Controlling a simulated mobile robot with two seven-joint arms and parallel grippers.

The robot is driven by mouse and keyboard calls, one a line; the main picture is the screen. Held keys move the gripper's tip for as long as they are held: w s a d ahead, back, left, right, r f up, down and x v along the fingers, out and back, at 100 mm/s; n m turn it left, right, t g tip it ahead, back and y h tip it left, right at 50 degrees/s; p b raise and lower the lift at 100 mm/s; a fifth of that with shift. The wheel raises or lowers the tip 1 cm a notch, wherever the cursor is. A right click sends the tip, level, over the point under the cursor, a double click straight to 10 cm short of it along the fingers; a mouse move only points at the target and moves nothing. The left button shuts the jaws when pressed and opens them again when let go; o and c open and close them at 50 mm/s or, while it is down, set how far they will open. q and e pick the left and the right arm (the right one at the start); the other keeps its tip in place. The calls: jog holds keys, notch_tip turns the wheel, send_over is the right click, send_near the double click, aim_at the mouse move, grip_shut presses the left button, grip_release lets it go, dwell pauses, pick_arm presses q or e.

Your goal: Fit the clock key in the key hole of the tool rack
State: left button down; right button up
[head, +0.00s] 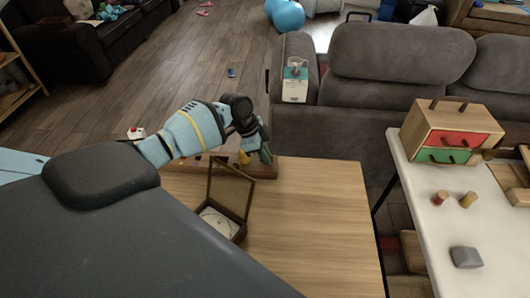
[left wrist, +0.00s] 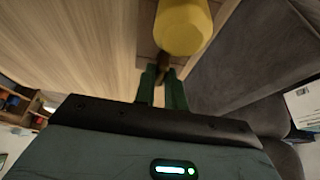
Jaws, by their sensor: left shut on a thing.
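My left gripper (head: 262,150) is over the far edge of the wooden table, at the tool rack (head: 264,171), a low brown wooden strip. In the left wrist view its green fingers (left wrist: 164,78) are closed on a small dark brown piece, which I take to be the clock key (left wrist: 163,60). Most of the key is hidden by the fingers. A yellow tool handle (left wrist: 183,27) stands just beyond the fingertips; it also shows in the head view (head: 244,157). The key hole cannot be made out, so I cannot tell whether the key is in it. My right gripper is not in view.
An open wooden box (head: 228,196) with a pale round thing inside stands near the rack. The table (head: 310,220) is clear to its right. A grey sofa (head: 350,140) is close behind. A white table (head: 430,210) at right holds a small drawer chest (head: 450,133).

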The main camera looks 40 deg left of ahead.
pick_arm(q)
jog(key=shift+f, duration=0.1)
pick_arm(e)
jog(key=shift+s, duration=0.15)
pick_arm(q)
jog(key=shift+f, duration=0.15)
jog(key=c, duration=1.4)
grip_release()
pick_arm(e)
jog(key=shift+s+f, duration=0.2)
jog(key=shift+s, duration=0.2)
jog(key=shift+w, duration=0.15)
